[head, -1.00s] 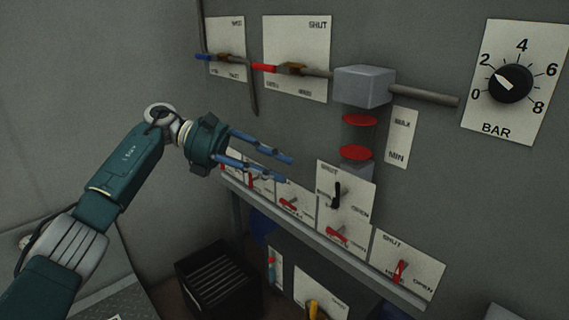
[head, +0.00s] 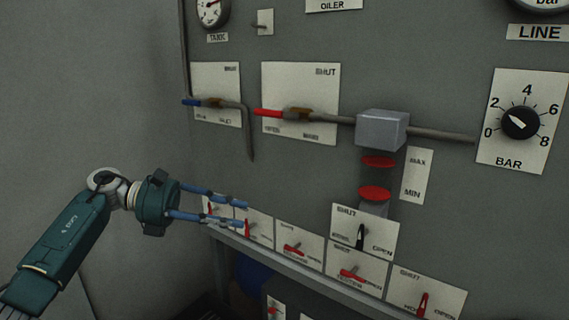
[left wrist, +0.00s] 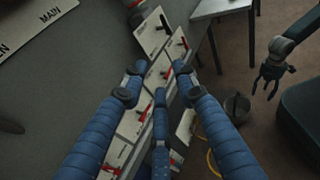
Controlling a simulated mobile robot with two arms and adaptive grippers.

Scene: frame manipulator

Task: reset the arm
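My left gripper (head: 242,213), with blue fingers on a dark green arm, is at the lower left in the head view. Its fingers are apart with nothing between them, in front of the panel and near the row of small levers. In the left wrist view the left gripper (left wrist: 160,78) has its blue fingers spread and empty above the lever plates. My right gripper (left wrist: 270,78) shows dark and small at the upper right of that view, hanging with its fingers apart and empty. It is not in the head view.
The grey panel carries a blue valve handle (head: 191,102), a red valve handle (head: 268,112), a grey block (head: 382,129), a black bar dial (head: 521,123) and a black lever (head: 361,236). A ledge (head: 275,263) juts below the lever plates. Left of the panel looks clear.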

